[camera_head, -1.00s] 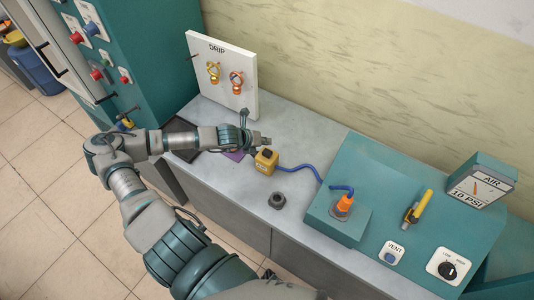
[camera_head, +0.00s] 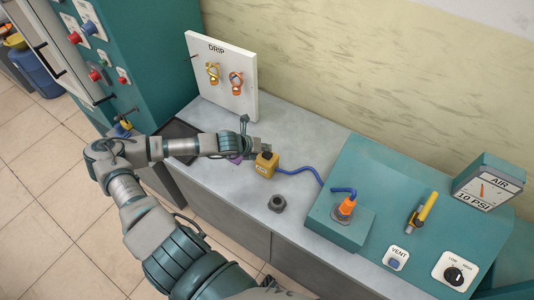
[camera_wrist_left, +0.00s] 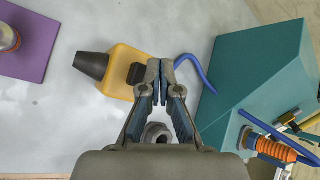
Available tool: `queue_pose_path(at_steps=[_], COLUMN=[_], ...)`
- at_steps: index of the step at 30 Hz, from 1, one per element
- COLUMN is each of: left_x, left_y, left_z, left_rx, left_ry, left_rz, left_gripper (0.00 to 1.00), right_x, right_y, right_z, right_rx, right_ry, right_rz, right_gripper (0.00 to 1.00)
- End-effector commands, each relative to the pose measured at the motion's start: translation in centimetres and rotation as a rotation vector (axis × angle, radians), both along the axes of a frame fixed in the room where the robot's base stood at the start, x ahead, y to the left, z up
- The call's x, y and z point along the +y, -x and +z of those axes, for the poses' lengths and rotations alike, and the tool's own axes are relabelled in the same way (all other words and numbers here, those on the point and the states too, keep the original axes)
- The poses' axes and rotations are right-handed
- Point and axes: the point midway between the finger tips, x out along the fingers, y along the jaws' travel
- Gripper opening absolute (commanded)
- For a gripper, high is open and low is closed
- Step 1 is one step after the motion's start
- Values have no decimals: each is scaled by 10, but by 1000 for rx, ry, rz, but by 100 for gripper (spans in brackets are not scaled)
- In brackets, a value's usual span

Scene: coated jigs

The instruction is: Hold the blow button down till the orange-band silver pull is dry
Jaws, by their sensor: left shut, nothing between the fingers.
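The yellow blower (camera_head: 264,168) stands on the grey bench, with a black button (camera_wrist_left: 135,73) on top and a dark nozzle (camera_wrist_left: 91,65) pointing left in the wrist view. My left gripper (camera_head: 264,148) is shut and empty above the blower. In the wrist view its fingertips (camera_wrist_left: 160,68) appear just right of the button; I cannot tell whether they touch it. A silver piece with an orange-yellow band (camera_wrist_left: 8,38) is cut off at the wrist view's left edge, over the purple mat (camera_wrist_left: 30,62). I cannot tell whether it is wet. My right gripper is not in view.
The white DRIP board (camera_head: 222,48) carries a gold-coloured pull (camera_head: 213,73) and an orange-banded one (camera_head: 236,83). A dark nut-like piece (camera_head: 277,203) stands near the bench's front. A blue hose (camera_head: 300,170) runs to the teal console (camera_head: 385,190).

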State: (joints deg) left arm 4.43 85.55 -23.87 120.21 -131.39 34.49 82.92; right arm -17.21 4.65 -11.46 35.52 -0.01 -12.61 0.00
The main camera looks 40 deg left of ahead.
Motion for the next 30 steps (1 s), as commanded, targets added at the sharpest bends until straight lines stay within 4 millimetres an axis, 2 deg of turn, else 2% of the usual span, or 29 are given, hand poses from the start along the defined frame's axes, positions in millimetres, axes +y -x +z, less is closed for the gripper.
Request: queue_pose_path(at_steps=[23, 30], left_x=[0, -1], left_y=[0, 1], left_z=[-1, -7], left_rx=[0, 1], left_ry=[0, -1], left_rz=[0, 1], left_gripper=[0, 0], right_x=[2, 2], right_y=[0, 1], right_z=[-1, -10], right_rx=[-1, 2], right_ry=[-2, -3], right_rz=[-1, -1], right_gripper=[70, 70])
